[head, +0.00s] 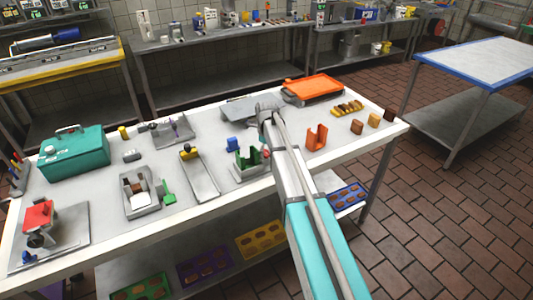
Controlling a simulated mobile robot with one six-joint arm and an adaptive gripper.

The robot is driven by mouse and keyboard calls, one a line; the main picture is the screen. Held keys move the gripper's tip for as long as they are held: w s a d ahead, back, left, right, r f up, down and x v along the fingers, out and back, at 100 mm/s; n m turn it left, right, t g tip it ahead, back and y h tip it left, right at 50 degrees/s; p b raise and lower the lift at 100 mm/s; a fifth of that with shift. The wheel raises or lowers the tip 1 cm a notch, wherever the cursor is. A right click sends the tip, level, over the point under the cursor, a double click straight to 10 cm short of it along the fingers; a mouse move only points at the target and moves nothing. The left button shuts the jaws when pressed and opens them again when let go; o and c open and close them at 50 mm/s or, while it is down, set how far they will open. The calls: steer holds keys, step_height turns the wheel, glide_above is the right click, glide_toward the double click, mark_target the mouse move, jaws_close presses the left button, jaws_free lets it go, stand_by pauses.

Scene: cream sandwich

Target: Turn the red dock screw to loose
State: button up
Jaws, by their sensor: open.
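A green dock (249,158) with upright prongs stands on a grey base (250,174) near the middle of the white table. A small red piece (266,153) shows at the dock's right side, against the edge of my arm. It may be the red dock screw, but it is too small to tell its shape or how it is turned. My arm reaches in from the bottom right and its grey far end stands just above and right of the dock. My gripper's fingers cannot be made out; the arm hides that area.
A blue piece (232,144) stands just left of the dock. A grey tray with a yellow-topped piece (190,153) lies further left. An orange holder (316,138) stands right of my arm, and an orange tray (313,89) lies behind. Bare table lies in front of the dock.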

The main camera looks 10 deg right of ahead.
steer(key=shift+c, duration=0.3)
steer(key=c, duration=0.8)
steer(key=shift+n, duration=0.4)
steer(key=n, duration=0.6)
steer(key=shift+w, duration=0.1)
steer(key=n, duration=0.6)
steer(key=shift+w, duration=0.1)
steer(key=n, duration=0.6)
steer(key=shift+w+n, duration=0.1)
steer(key=shift+n, duration=0.2)
steer(key=n, duration=0.6)
steer(key=shift+a+n, duration=0.2)
steer(key=shift+n, duration=0.1)
